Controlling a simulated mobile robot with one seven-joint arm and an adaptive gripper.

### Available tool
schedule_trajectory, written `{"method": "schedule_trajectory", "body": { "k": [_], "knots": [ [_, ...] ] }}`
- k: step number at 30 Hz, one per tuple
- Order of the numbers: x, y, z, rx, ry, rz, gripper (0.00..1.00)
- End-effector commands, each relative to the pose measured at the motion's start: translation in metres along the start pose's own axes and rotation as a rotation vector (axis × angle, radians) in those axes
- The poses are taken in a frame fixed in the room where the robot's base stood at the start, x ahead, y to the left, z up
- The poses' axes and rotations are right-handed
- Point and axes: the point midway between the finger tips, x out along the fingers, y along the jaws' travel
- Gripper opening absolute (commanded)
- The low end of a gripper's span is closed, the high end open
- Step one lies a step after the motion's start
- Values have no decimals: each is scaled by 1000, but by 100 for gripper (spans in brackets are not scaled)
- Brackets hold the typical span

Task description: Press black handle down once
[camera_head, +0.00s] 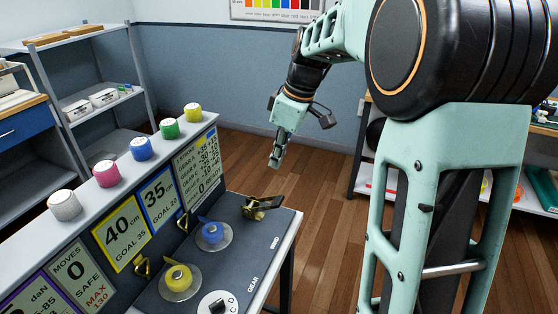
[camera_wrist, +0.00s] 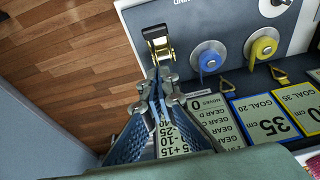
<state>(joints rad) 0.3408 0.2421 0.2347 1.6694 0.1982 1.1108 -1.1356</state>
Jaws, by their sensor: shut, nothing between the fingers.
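The black handle (camera_head: 258,213) belongs to a small brass-coloured ratchet buckle at the far right end of the dark panel top. In the wrist view the ratchet's handle (camera_wrist: 156,34) shows just beyond my fingertips, near the top middle. My gripper (camera_head: 275,162) is shut and empty. It hangs in the air above and beyond the ratchet in the head view. In the wrist view my gripper (camera_wrist: 161,72) points toward the ratchet, with a gap that is hard to judge. No contact with the handle is visible.
A blue spool (camera_head: 212,233) and a yellow spool (camera_head: 178,278) sit on the panel (camera_head: 245,240), with a lettered dial (camera_head: 218,303) in front. An upright sign wall (camera_head: 130,215) topped with coloured knobs stands along the panel's left. Open wooden floor (camera_head: 310,200) lies to the right.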

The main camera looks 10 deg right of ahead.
Motion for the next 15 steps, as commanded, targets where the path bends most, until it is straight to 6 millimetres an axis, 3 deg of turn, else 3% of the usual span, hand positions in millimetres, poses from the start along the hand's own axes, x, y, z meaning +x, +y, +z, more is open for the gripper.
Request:
{"method": "schedule_trajectory", "body": {
  "k": [9,15],
  "knots": [
    [71,-2,1,0,-3,-6,0],
    [90,-1,20,1,-1,-2,0]
  ]
}}
